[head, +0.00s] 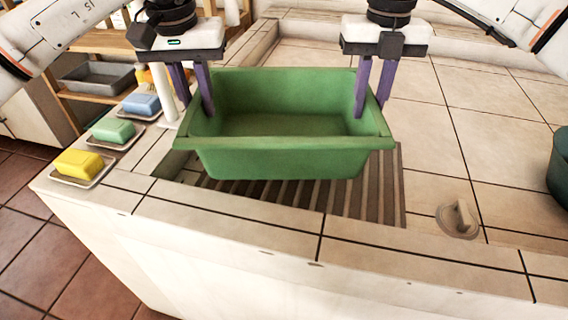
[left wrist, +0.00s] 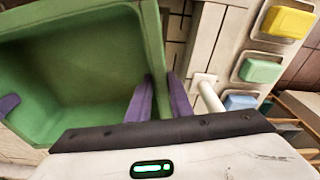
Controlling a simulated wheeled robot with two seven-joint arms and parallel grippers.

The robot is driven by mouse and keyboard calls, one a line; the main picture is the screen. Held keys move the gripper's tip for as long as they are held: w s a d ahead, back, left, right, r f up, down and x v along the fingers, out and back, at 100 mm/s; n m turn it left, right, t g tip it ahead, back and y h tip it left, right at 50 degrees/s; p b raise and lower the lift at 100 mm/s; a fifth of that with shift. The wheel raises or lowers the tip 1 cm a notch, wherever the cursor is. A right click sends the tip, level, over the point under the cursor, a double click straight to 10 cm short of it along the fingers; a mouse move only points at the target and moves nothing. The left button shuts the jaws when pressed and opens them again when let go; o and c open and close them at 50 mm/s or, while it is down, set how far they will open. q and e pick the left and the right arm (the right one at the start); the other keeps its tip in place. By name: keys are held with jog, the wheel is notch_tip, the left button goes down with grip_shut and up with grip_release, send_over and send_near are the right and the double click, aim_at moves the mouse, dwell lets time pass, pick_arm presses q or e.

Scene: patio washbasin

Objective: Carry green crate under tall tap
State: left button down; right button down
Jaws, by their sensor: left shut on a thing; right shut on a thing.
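The green crate (head: 275,155) is an empty open tub, seen upright over the slatted drain area of the basin counter. My left gripper (head: 194,95) is shut on its left wall, one finger inside and one outside; this grip also shows in the left wrist view (left wrist: 161,98). My right gripper (head: 372,95) is shut on the crate's right wall. The crate covers part of the slats, and I cannot tell whether it touches them. A white upright pipe (head: 164,95), perhaps the tall tap, stands just left of my left gripper; its top is hidden behind the gripper.
Yellow (head: 78,164), green (head: 112,130) and blue (head: 142,103) soaps on dishes line the counter's left edge. The slatted drain (head: 385,200) lies beneath the crate. A small fitting (head: 459,218) sits at right front. A dark green object (head: 560,165) stands at the right edge. The tiled counter at right is largely clear.

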aim_at(204, 124)
pick_arm(q)
jog(key=shift+f, duration=0.15)
pick_arm(e)
jog(key=shift+f, duration=0.1)
